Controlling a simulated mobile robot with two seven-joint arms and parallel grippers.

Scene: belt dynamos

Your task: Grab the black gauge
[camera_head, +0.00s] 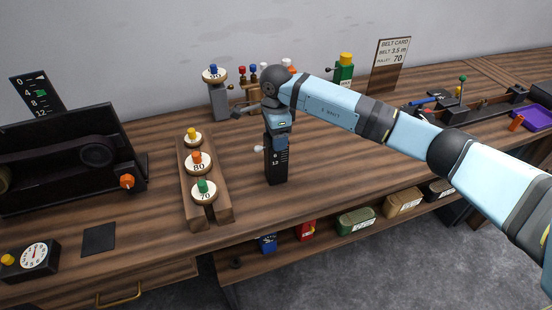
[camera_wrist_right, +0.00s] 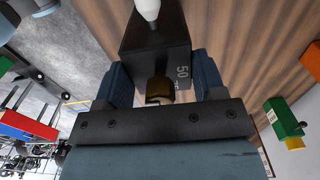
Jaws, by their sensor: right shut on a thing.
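The black gauge (camera_head: 276,165) is an upright dark block with white scale marks and a white knob on its left side. It is at the middle of the bench, and I cannot tell whether its base touches the wood. My right gripper (camera_head: 278,130) comes down over its top and is shut on it. In the right wrist view the gauge (camera_wrist_right: 158,38) sits between the two fingers of the gripper (camera_wrist_right: 160,80), with a "50" on one face and the white knob at the far end. My left gripper is not in view.
A wooden rack (camera_head: 221,212) with yellow, orange and green knobbed pulleys stands left of the gauge. A black belt machine (camera_head: 65,175) and a white dial (camera_head: 34,255) are further left. A grey post (camera_head: 219,103) stands behind.

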